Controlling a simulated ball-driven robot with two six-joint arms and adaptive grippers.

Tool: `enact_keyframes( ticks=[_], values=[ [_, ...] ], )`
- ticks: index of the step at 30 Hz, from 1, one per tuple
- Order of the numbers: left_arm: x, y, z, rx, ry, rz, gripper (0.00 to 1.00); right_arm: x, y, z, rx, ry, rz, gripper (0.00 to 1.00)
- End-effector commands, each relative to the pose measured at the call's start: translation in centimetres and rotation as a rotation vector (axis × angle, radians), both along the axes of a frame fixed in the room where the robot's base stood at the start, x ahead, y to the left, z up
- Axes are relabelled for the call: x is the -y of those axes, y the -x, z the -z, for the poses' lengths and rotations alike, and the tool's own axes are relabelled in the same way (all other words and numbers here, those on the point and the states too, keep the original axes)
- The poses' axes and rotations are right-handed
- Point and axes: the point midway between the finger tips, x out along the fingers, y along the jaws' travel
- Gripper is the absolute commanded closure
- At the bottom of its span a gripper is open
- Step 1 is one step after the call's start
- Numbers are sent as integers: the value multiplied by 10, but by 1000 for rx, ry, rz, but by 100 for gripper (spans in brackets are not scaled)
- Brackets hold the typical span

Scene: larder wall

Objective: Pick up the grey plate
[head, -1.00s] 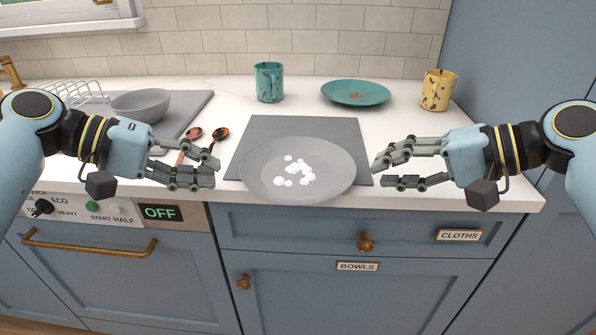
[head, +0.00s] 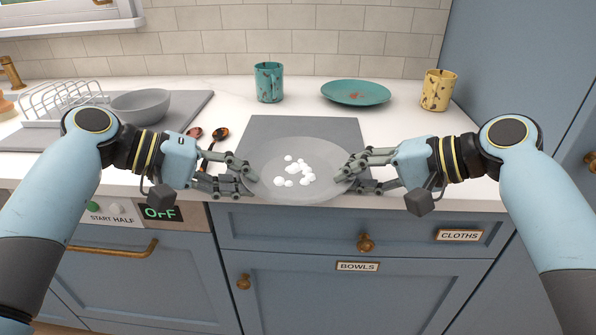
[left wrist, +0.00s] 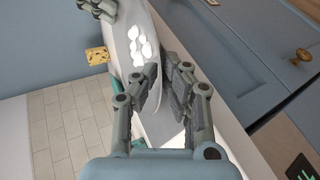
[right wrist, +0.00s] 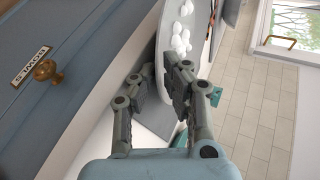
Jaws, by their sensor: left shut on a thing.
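The grey plate (head: 325,147) lies over a dark grey mat at the counter's front edge, with several white blobs (head: 299,172) on it. My left gripper (head: 246,177) is shut on the plate's left rim, one finger above and one below. The rim also shows between its fingers in the left wrist view (left wrist: 155,95). My right gripper (head: 350,176) is at the right rim, its fingers apart above and below it. In the right wrist view the plate (right wrist: 170,45) reaches between those fingers, with a gap on one side.
The grey mat (head: 300,125) shows behind the plate. A teal mug (head: 269,83), a teal plate (head: 356,92) and a yellow mug (head: 438,90) stand farther back. A grey bowl (head: 141,105) and two spoons (head: 219,135) are to the left. Drawers (head: 330,228) are below the counter.

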Motion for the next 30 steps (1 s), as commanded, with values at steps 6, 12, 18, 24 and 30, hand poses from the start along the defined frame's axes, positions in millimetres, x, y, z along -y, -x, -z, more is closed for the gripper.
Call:
enact_keyframes(
  ticks=[6,12,18,24,30],
  values=[
    [-1,0,0,0,-1,-1,100,0,0,0,-1,0,0,100],
    [-1,0,0,1,-1,0,100,0,0,0,-2,-1,1,100],
    [-1,0,-6,2,-3,-1,100,0,0,-7,0,0,1,100],
    [-1,-1,-28,7,-3,-1,100,1,-1,-29,5,-1,2,100],
    [-1,-2,-51,11,-4,-2,100,1,-1,-52,8,0,2,100]
  ],
)
